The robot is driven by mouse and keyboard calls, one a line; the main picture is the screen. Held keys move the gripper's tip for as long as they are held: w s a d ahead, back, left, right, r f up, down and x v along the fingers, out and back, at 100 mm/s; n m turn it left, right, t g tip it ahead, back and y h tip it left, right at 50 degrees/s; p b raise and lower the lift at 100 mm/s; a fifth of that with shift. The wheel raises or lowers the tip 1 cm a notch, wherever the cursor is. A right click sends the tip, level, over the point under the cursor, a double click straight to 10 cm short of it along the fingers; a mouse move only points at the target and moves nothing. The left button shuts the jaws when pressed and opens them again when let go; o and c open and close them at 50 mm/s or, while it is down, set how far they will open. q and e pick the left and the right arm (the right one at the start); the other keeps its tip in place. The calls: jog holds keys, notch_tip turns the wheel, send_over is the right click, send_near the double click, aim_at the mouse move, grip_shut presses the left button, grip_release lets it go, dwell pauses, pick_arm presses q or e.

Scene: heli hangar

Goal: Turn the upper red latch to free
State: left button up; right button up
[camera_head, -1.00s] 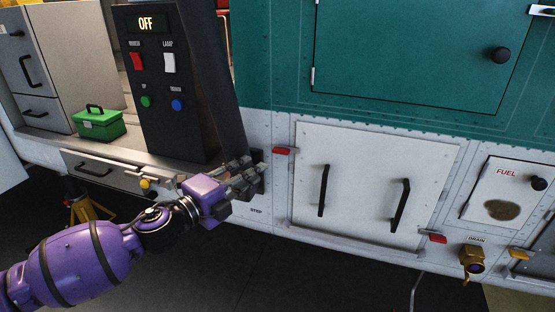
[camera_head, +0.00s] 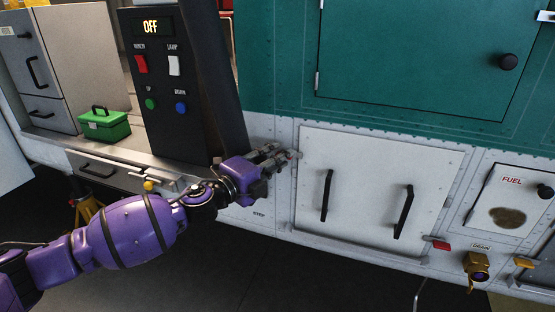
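The white panel (camera_head: 372,182) with two black handles is shut on the helicopter's side. My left gripper (camera_head: 284,155) is at the panel's upper left corner, with its fingertips at the upper red latch. The fingers hide most of that latch, and only a speck of red shows at the tips. I cannot tell whether they are closed on it or how the latch is turned. The lower red latch (camera_head: 441,245) sits at the panel's lower right edge, lying about level. My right gripper is out of view.
A black control box (camera_head: 180,85) reading OFF stands left of the panel, close above my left arm. A green toolbox (camera_head: 104,127) sits on the bench. The fuel door (camera_head: 505,200) and brass drain (camera_head: 477,265) are at right.

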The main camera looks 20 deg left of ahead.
pick_arm(q)
grip_shut()
jog(key=shift+f, duration=0.15)
jog(key=shift+d+f+n+t+y+b, duration=0.15)
jog(key=shift+n+t+y, duration=0.9)
jog(key=shift+n, duration=2.6)
jog(key=shift+d+f+n+t+y+b, duration=0.15)
jog(key=shift+n+t+y, duration=0.9)
jog(key=shift+n, duration=2.65)
jog(key=shift+d+f+n+t+y+b, duration=0.15)
jog(key=shift+n+t+y, duration=0.9)
jog(key=shift+n, duration=3)
